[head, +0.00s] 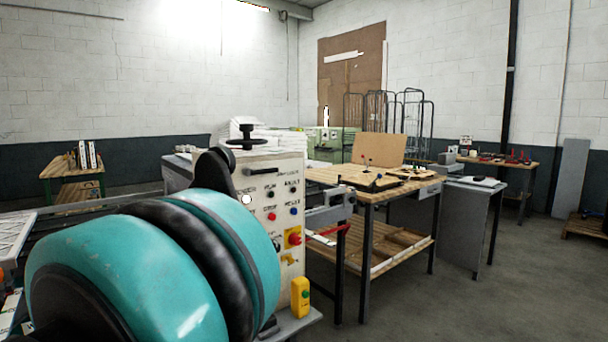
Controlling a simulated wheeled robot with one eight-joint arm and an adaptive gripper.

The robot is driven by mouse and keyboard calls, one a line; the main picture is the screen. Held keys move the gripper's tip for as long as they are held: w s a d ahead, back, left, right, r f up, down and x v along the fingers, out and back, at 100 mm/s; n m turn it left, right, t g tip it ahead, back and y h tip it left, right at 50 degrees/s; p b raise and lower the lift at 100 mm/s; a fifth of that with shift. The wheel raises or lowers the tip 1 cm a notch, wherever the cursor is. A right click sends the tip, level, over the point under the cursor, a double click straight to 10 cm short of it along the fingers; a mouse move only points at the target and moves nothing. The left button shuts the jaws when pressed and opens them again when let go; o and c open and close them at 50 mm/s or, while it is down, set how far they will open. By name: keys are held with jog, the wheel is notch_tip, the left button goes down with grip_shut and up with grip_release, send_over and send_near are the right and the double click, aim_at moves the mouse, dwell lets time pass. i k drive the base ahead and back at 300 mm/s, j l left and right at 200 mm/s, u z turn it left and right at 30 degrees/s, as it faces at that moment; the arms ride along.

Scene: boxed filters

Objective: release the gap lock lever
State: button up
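A pale machine control panel (285,225) stands just beyond my arm, with several small coloured buttons and a red knob on yellow (293,237). A short black bar handle (263,171) is at its top, and a black handwheel (247,142) stands above. A red bar (328,232) shows beside the grey bracket right of the panel. I cannot tell which part is the gap lock lever. My teal and black arm fills the lower left and hides much of the machine. A dark curved part (212,168) reaches up to the panel's left edge; it may be my gripper, its fingers unclear.
A yellow box with a green button (300,297) stands below the panel. A wooden workbench (325,175) with tools is to the right, with a grey cabinet (470,215) beyond. Grey floor (500,310) is clear at the lower right.

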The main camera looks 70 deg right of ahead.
aim_at(246, 171)
jog(key=z, duration=1.95)
